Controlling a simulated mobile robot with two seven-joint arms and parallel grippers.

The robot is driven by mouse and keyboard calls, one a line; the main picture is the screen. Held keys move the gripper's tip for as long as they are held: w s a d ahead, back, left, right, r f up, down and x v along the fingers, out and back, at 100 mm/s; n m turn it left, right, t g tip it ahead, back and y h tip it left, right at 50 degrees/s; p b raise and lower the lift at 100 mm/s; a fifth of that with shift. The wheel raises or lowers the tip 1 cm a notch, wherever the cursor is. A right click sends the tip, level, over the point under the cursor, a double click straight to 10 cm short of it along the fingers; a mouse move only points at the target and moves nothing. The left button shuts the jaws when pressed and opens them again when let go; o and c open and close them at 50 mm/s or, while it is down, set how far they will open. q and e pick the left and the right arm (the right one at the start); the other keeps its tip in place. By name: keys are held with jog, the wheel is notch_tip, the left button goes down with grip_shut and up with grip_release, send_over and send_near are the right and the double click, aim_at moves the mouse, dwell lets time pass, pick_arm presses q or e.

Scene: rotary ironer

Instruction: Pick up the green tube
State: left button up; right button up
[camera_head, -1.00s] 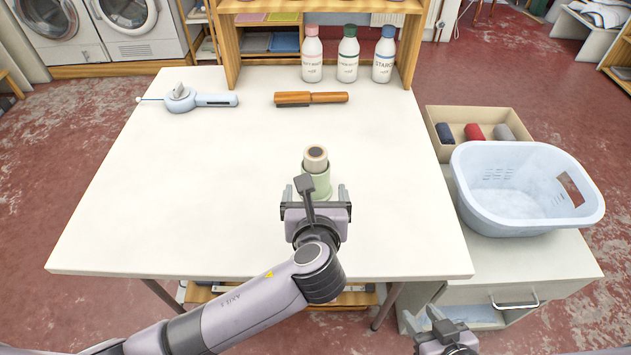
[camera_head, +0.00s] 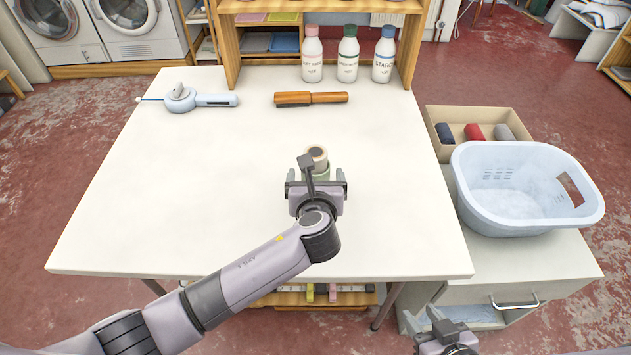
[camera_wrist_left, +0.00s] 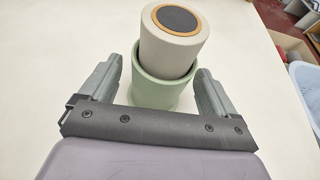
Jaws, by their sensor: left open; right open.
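The green tube (camera_wrist_left: 160,95) stands upright on the white table, with a cream roll (camera_wrist_left: 174,45) with an orange-rimmed dark end sitting in its top. In the head view the green tube (camera_head: 322,171) is partly hidden behind my left gripper (camera_head: 317,178). In the left wrist view my left gripper (camera_wrist_left: 163,90) is open, with one finger on each side of the tube and a visible gap on the right side. My right gripper (camera_head: 441,325) is open and empty, low at the front right, away from the table.
A wooden-handled brush (camera_head: 311,98) and a pale blue handheld tool (camera_head: 201,99) lie further back. Several bottles (camera_head: 347,58) stand at the back by a wooden shelf. A blue basket (camera_head: 520,215) and a box of rolls (camera_head: 440,116) are at the right.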

aim_at(315, 158)
pick_arm(q)
jog(key=c, duration=1)
jog(key=shift+c, duration=0.2)
notch_tip(315, 158, up, 10)
jog(key=shift+r, duration=0.1)
notch_tip(315, 158, down, 7)
jog(key=shift+f, duration=0.1)
jog(key=shift+f, duration=0.1)
jog(key=shift+f, duration=1.2)
